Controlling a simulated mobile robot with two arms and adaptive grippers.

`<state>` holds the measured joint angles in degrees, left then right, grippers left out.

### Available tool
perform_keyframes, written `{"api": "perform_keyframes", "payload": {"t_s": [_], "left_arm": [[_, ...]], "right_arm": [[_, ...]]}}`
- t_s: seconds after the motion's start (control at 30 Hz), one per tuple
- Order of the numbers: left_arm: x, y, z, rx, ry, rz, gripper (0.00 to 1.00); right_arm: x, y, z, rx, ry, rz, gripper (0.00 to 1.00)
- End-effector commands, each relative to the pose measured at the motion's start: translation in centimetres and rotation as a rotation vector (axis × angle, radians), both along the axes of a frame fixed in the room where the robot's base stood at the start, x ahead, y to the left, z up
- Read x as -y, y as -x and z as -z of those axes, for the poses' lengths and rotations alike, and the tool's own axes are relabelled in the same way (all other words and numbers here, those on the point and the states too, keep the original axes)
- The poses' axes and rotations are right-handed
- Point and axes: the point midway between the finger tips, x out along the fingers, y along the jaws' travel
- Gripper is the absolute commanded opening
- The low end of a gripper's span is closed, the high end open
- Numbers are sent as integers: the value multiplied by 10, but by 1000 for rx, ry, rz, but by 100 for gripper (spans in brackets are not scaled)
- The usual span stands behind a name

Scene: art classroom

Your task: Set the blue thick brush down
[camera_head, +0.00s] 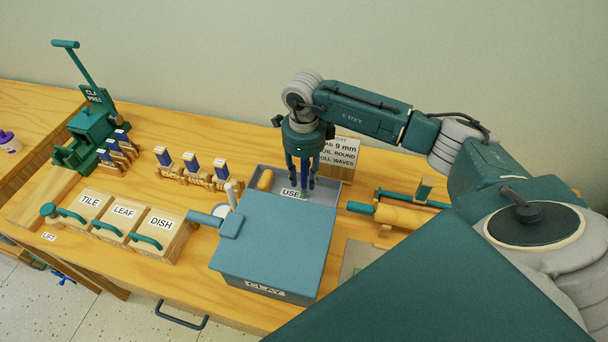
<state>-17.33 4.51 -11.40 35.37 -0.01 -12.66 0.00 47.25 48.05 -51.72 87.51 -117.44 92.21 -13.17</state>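My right gripper (303,180) points straight down over the grey tray (265,171) with the USE label, behind the blue CLAY box. An upright dark blue piece between its fingers appears to be the blue thick brush (304,170). Its lower end is at or just above the tray near the USE label; I cannot tell whether it touches. The fingers partly cover the brush. My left gripper is not in view.
The blue CLAY box (270,245) stands in front of the tray. A wooden rack (199,179) with several blue-and-white pieces is to the left, beyond the TILE, LEAF and DISH boxes (152,237). A wooden roller (397,217) lies right. A sign (346,150) stands behind.

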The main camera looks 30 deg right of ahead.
Motion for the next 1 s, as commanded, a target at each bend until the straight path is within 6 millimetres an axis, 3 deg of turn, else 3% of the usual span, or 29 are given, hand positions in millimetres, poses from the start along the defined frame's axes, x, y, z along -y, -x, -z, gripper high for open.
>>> {"api": "perform_keyframes", "payload": {"t_s": [0.37,0.8,1.0], "left_arm": [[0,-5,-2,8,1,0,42],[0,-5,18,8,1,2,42],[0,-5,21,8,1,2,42]], "right_arm": [[0,-1,-9,3,0,0,31],[0,-1,-97,5,1,0,31],[0,0,-119,1,0,1,31]]}}
